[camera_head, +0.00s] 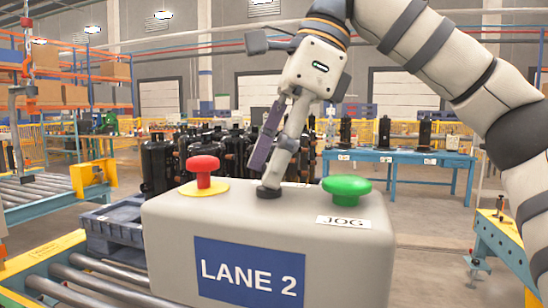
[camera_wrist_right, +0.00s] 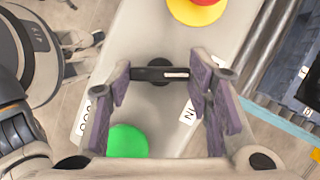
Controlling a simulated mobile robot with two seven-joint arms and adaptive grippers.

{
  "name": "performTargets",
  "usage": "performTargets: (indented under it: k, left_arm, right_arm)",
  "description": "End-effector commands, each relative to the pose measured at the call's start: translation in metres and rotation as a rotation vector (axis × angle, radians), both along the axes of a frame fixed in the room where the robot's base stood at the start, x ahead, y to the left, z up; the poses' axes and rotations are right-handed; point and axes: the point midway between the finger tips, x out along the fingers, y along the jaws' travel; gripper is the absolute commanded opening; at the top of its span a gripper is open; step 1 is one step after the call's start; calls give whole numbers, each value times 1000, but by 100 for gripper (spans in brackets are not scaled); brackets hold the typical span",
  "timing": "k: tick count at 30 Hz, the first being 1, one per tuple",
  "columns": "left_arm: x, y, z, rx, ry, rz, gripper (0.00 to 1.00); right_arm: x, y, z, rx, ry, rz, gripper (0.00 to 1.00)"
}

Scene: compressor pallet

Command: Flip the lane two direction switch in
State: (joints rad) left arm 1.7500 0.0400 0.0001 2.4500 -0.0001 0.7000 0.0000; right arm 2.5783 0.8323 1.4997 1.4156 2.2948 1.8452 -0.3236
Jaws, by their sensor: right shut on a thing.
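The lane two control box (camera_head: 170,235), a grey box with a blue "LANE 2" sign (camera_head: 249,273), stands in front of me. Its black direction switch (camera_head: 268,192) sits on top between a red button and a green button. In the right wrist view the switch is a dark bar (camera_wrist_right: 150,73) with a white mark near its right end. An "IN" label (camera_wrist_right: 188,114) lies below and right of it. My right gripper (camera_head: 270,182) points down at the switch, its fingers (camera_wrist_right: 160,75) shut on the bar's two ends. The fingers hide part of the box top. My left gripper is out of view.
The red button (camera_head: 203,172) on its yellow disc and the green button (camera_head: 347,188) stand close on either side. A "JOG" label (camera_head: 343,222) is by the green one.

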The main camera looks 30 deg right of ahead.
Motion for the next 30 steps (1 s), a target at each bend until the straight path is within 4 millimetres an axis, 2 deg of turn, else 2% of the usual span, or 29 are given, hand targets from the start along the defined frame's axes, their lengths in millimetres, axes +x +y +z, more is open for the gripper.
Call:
performTargets:
  k: [8, 30]
  left_arm:
    - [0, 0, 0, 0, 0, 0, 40]
    - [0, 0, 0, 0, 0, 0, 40]
  right_arm:
    - [-1, 1, 1, 0, -4, -169, 19]
    - [-3, 4, 1, 0, -5, -862, 19]
